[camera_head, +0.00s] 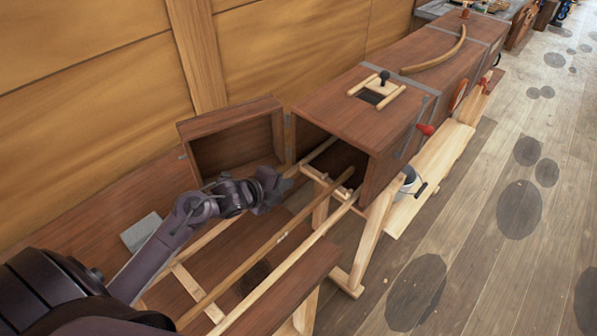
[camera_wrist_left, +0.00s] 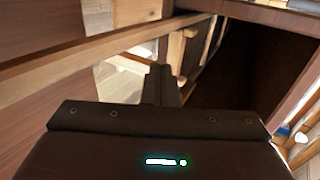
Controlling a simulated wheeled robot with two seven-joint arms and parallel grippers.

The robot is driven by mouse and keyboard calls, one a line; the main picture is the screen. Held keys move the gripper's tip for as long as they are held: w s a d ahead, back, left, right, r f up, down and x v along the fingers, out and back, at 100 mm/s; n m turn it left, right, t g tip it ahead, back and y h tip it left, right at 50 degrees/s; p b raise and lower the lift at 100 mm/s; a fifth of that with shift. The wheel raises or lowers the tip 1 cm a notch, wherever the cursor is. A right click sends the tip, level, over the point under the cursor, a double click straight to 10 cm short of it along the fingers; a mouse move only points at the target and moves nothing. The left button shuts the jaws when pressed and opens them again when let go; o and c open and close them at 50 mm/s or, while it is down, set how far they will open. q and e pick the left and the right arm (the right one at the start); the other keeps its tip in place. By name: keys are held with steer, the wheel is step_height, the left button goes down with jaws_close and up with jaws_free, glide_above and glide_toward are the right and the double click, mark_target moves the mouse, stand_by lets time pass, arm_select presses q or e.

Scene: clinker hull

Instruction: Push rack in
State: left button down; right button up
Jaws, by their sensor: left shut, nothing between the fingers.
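The rack (camera_head: 285,262) is a pale wooden frame of long rails and cross slats, sticking far out of the open end of a long brown wooden box (camera_head: 372,115). A darker lath (camera_head: 262,248) lies lengthwise between its rails. My left gripper (camera_head: 284,184) is shut and empty near the box mouth, by the rack's left rail; I cannot tell whether it touches. In the left wrist view the closed fingers (camera_wrist_left: 162,84) point forward, with the dark box opening (camera_wrist_left: 250,65) to their right. The rack's far end is hidden inside the box. My right gripper is not in view.
The box door (camera_head: 232,138) stands open at the left of the mouth, close to my left arm. A wooden trestle (camera_head: 372,240) stands under the box mouth. The plank floor at the right is largely clear.

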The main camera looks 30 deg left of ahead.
mark_target(306, 173)
arm_select(q)
steer(key=w, duration=0.1)
steer(key=w+p, duration=0.1)
steer(key=w, duration=0.2)
steer(key=shift+w+d+f, duration=0.1)
steer(key=shift+d+f, duration=0.25)
steer(key=shift+d, duration=0.05)
steer(key=shift+w+d+f+p, duration=0.1)
steer(key=shift+w+d+p, duration=0.25)
steer(key=shift+w, duration=0.2)
steer(key=shift+w+a+f, duration=0.1)
steer(key=shift+w, duration=0.05)
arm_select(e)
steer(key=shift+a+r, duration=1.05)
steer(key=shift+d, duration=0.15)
